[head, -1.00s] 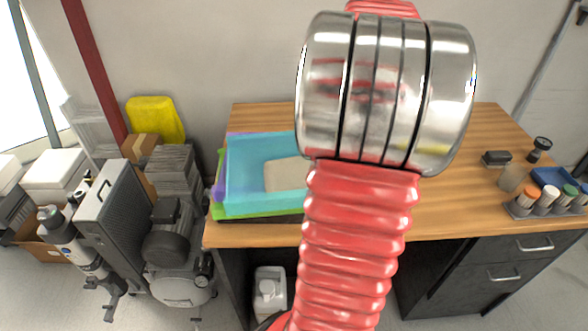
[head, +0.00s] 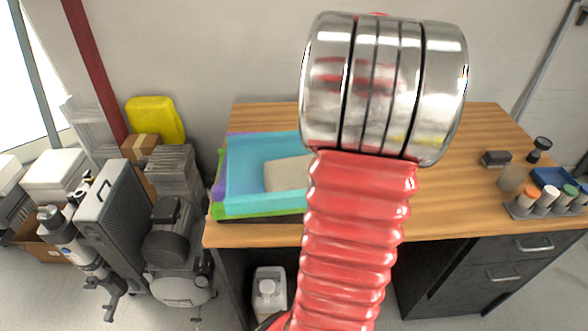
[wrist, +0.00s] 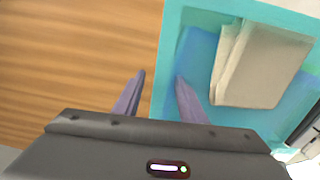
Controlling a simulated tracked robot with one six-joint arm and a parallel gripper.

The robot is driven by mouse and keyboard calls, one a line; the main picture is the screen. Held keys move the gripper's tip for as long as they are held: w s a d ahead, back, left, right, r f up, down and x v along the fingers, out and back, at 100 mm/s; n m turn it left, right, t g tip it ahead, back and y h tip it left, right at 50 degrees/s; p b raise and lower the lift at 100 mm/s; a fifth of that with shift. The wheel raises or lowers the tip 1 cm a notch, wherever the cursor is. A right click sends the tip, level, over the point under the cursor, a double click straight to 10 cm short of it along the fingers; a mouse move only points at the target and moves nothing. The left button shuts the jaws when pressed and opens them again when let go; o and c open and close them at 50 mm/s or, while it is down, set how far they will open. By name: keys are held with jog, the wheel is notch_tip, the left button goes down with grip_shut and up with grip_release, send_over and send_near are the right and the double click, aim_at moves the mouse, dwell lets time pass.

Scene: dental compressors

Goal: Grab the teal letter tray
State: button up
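The teal letter tray (head: 243,165) lies at the left end of the wooden desk, on top of a stack with purple and green trays. In the wrist view, its near-side wall (wrist: 168,50) runs between the two fingers of my gripper (wrist: 160,76). The gripper is open. The left finger is over the wood outside the tray and the right finger is over the tray's inside. Beige paper-like items (wrist: 258,65) lie in the tray; they also show in the head view (head: 287,174). My arm hides the tray's right part in the head view.
The purple tray (head: 219,185) and green tray (head: 216,209) show at the stack's edges. The wooden desk (head: 445,200) is clear in the middle right. A rack of capped tubes (head: 545,202) stands at its right end. Compressor equipment (head: 170,245) stands left of the desk.

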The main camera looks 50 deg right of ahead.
jog(key=shift+c, duration=0.7)
grip_shut()
